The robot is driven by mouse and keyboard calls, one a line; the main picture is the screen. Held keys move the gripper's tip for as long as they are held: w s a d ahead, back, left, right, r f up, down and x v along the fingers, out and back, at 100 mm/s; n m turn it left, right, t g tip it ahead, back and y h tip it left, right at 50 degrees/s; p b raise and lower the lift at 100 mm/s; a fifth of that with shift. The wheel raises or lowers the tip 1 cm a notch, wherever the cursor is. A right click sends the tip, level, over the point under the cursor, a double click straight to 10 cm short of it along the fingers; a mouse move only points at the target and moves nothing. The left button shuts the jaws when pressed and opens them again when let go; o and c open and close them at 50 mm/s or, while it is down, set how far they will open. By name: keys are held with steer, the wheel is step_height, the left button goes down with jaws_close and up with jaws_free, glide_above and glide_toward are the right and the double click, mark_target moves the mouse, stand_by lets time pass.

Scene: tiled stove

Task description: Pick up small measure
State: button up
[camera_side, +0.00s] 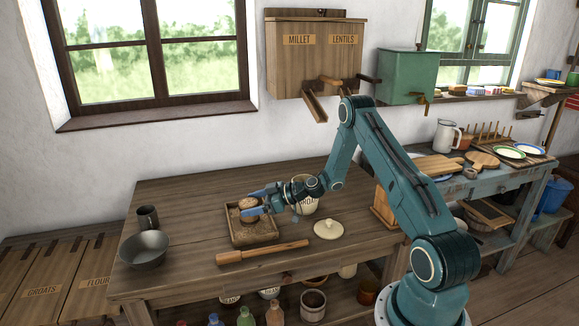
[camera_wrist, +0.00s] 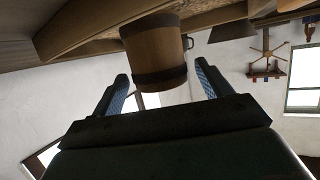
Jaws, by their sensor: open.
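The small measure (camera_wrist: 154,48) is a wooden cup with dark bands and a small side handle. In the side view it is a small brown round shape (camera_side: 248,203) in the shallow wooden tray (camera_side: 252,240) on the table. My gripper (camera_side: 247,204) comes in from the right, low over the tray, its blue fingers on either side of the measure. In the wrist view my gripper (camera_wrist: 161,72) is open, with a gap beside each finger; the measure shows between and just beyond the fingertips. Whether a finger touches it in the side view, I cannot tell.
A long wooden tool (camera_side: 262,252) lies in front of the tray. A pale lid (camera_side: 328,229) and a lettered crock (camera_side: 304,208), partly hidden by my arm, are to the right. A metal bowl (camera_side: 144,250) and dark mug (camera_side: 148,217) stand left. The table's back is clear.

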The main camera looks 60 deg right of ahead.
mark_target(243, 205)
steer(key=shift+x, duration=1.75)
steer(key=c, duration=1.2)
steer(key=shift+r, duration=0.15)
step_height(243, 205, up, 20)
steer(key=shift+f, duration=0.1)
steer(key=shift+s, duration=0.1)
